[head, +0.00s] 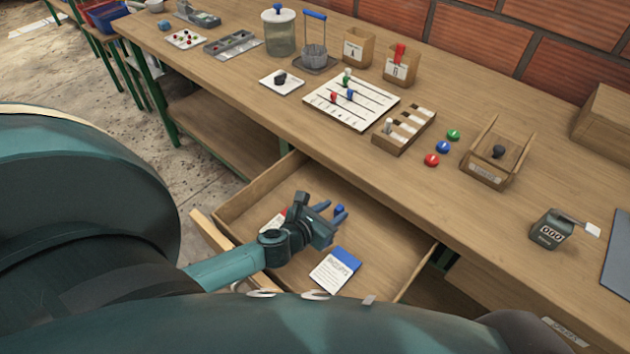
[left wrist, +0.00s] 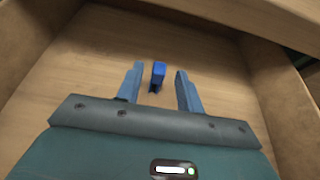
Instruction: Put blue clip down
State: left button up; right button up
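The blue clip (left wrist: 157,74) is a small blue piece on the wooden floor of the open drawer (head: 382,255). In the left wrist view it sits between and a little beyond the tips of my left gripper (left wrist: 158,88), with a gap on both sides. The gripper's blue fingers are open and nothing is held. In the head view the left gripper (head: 331,211) reaches down into the drawer, and the clip (head: 340,209) shows small at its fingertips. Whether the clip touches the drawer floor is hard to tell. My right gripper is not in view.
A blue-and-white notepad (head: 336,268) lies in the drawer near the gripper. A red-and-white item (head: 275,222) is partly hidden behind my wrist. The drawer walls surround the hand. On the bench above stand a pegboard (head: 352,102), coloured discs (head: 438,147) and a counter (head: 551,229).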

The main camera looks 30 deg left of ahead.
pick_arm(q)
jog(key=v, duration=0.7)
jog(key=shift+s, duration=0.35)
jog(key=s+d+r+n+g+h, duration=0.1)
jog(key=d+n, duration=0.5)
jog(key=n, duration=1.1)
jog(key=s+d+r+n+g+h, duration=0.1)
jog(key=s+d+n, duration=0.5)
jog(key=n, duration=1.1)
jog(key=shift+s+r, duration=0.25)
jog(key=shift+r, duration=0.6)
